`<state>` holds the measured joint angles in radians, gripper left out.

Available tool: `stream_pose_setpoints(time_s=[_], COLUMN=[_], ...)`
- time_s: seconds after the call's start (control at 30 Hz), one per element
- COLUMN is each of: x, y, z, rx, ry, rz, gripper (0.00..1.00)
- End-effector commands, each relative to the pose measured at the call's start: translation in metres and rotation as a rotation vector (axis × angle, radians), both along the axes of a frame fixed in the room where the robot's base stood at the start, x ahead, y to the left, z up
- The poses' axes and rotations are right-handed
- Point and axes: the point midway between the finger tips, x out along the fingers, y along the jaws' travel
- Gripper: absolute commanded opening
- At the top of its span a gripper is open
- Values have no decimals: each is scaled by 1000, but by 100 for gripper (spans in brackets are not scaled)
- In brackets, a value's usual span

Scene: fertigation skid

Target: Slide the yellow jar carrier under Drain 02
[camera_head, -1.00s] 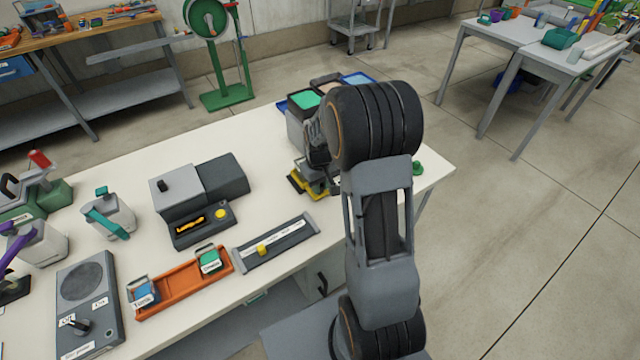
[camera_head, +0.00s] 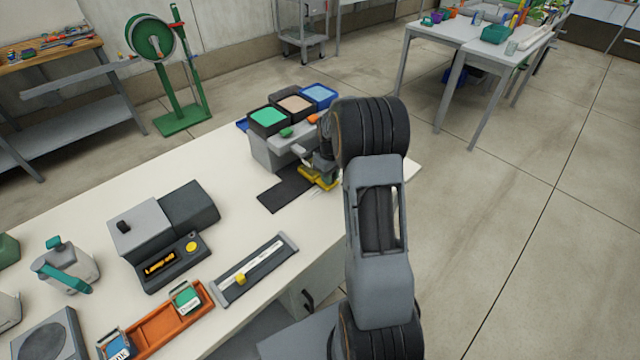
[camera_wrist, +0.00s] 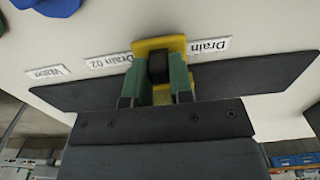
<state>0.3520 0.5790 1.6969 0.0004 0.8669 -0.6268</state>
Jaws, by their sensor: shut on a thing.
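The yellow jar carrier (camera_head: 318,180) stands at the right part of a dark strip, below the front of a grey unit with coloured tops. My gripper (camera_head: 325,163) is at the carrier, partly hidden by my arm. In the wrist view my gripper (camera_wrist: 157,88) is shut on the yellow carrier's (camera_wrist: 173,43) dark middle part. The carrier lies between the Drain 02 label (camera_wrist: 108,60) and a Drain label (camera_wrist: 208,47), seen upside down. Its jar contents and the drain outlets are hidden.
The dark strip (camera_head: 283,196) is bare left of the carrier. The grey unit (camera_head: 272,150) stands close behind. A slider board (camera_head: 255,268), an orange tray (camera_head: 165,325) and a grey device (camera_head: 160,228) stand on the white table to the left. The table's right edge is near.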

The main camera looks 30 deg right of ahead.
Motion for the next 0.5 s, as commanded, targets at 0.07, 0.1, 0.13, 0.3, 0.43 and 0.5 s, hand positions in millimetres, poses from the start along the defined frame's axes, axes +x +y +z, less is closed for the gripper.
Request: stream_pose_setpoints(time_s=[0.07, 0.1, 0.13, 0.3, 0.43, 0.5], x=[3, 5, 6, 11, 13, 14], y=[-18, -25, -29, -50, -59, -61], z=[0, 0, 1, 0, 1, 0], rx=[-1, -1, -1, -1, -1, -1], ry=[0, 0, 0, 0, -1, -1], rz=[-2, -3, -2, -2, -1, 0], gripper=[0, 0, 0, 0, 0, 0])
